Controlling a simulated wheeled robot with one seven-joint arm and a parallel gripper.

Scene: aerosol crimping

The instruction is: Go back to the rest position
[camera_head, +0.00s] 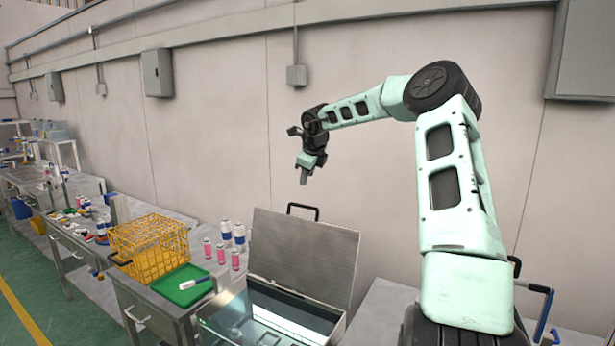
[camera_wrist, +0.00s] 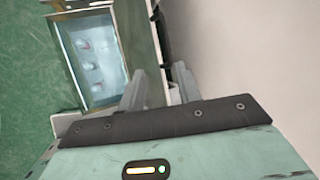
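My arm is raised and bent at the elbow, reaching left in front of the wall in the head view. My gripper (camera_head: 304,176) hangs at its end, pointing down, high above the open lid of a metal water bath. In the wrist view my gripper (camera_wrist: 160,70) has its two grey fingers apart with a gap between them. Nothing shows between the fingers, so it is open and empty. The fingertips are small in the head view.
The metal bath (camera_head: 205,318) stands below, its lid (camera_head: 305,255) upright. Left of it are pink and white-blue cans (camera_head: 221,254), a green tray (camera_head: 172,290) with one can lying on it, and a yellow wire basket (camera_head: 150,246). Space around my gripper is free.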

